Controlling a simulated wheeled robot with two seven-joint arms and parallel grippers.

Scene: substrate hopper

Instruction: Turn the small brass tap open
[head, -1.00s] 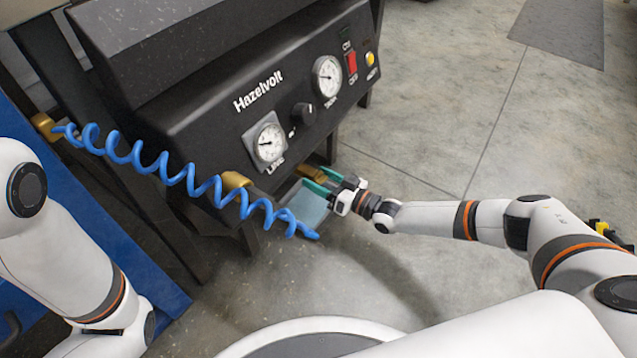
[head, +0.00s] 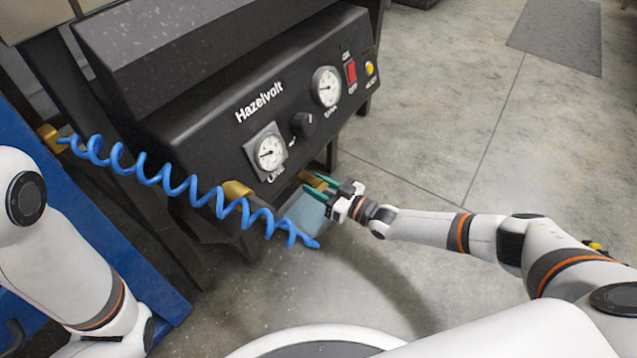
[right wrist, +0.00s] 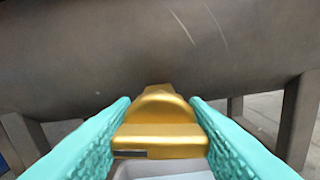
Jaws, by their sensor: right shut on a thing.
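The small brass tap (right wrist: 160,130) sits at the middle of the right wrist view, under a dark rounded metal body. In the head view the tap (head: 318,181) shows as a small gold piece below the front panel, partly covered by my gripper. My right gripper (head: 323,187), with teal fingers, is shut on the tap; its two pads press against the tap's sides in the right wrist view (right wrist: 160,143). Of my left arm, only links show at the left edge of the head view; its gripper is out of view.
The black Hazelvolt panel (head: 222,119) carries two gauges, a knob and a red switch. A coiled blue hose (head: 175,185) hangs in front, left of my right gripper. A pale translucent container (head: 304,212) is below the tap. Open floor (head: 440,130) lies to the right.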

